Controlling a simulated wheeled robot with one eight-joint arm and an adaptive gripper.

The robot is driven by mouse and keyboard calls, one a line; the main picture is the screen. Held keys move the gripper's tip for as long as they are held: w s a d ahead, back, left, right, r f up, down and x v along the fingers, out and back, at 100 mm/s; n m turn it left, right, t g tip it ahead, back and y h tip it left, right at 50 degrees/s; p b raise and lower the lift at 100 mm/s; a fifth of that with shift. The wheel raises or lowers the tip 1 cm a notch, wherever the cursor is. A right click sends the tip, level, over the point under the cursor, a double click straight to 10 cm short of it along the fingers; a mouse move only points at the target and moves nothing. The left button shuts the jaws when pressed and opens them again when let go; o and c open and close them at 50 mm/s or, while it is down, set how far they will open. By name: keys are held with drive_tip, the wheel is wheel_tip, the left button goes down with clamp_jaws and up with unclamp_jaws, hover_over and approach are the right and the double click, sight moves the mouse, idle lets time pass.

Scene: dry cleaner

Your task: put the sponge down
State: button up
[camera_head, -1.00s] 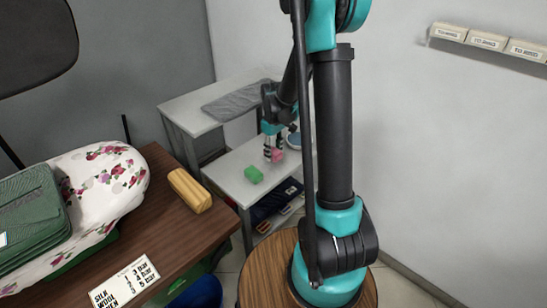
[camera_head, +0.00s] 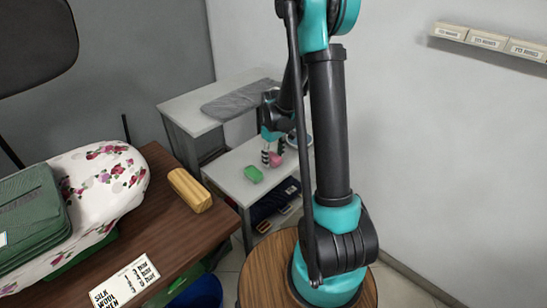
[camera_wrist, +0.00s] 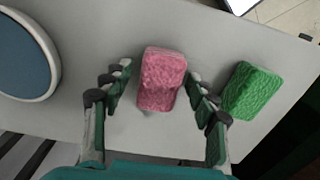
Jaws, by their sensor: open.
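A pink sponge (camera_wrist: 161,78) is between the two fingers of my gripper (camera_wrist: 158,88) in the wrist view, over the light grey shelf top (camera_wrist: 150,30). My gripper is open, with a gap on each side of the sponge. In the head view my gripper (camera_head: 271,150) is low over the shelf, with the pink sponge (camera_head: 276,160) at its fingertips. The sponge appears to rest on the surface. A green sponge (camera_wrist: 252,91) lies just right of the right finger; the head view shows it (camera_head: 253,174) to the left of my gripper.
A round white dish with a blue inside (camera_wrist: 22,58) is on the left in the wrist view. A folded grey cloth (camera_head: 240,98) lies on the higher table behind. A brown table (camera_head: 165,225) with a yellow block (camera_head: 189,190) stands at left.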

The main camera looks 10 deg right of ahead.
sight(274, 156)
drive_tip(key=shift+r, duration=0.15)
wheel_tip(274, 156, up, 12)
drive_tip(key=s+d+f+m+t, duration=0.2)
drive_tip(key=s+m, duration=0.1)
drive_tip(key=s, duration=0.8)
drive_tip(key=s+d+f+m+t, duration=0.2)
drive_tip(key=s+m, duration=0.2)
drive_tip(key=s, duration=0.7)
drive_tip(key=shift+f, duration=0.3)
drive_tip(key=shift+w, duration=0.1)
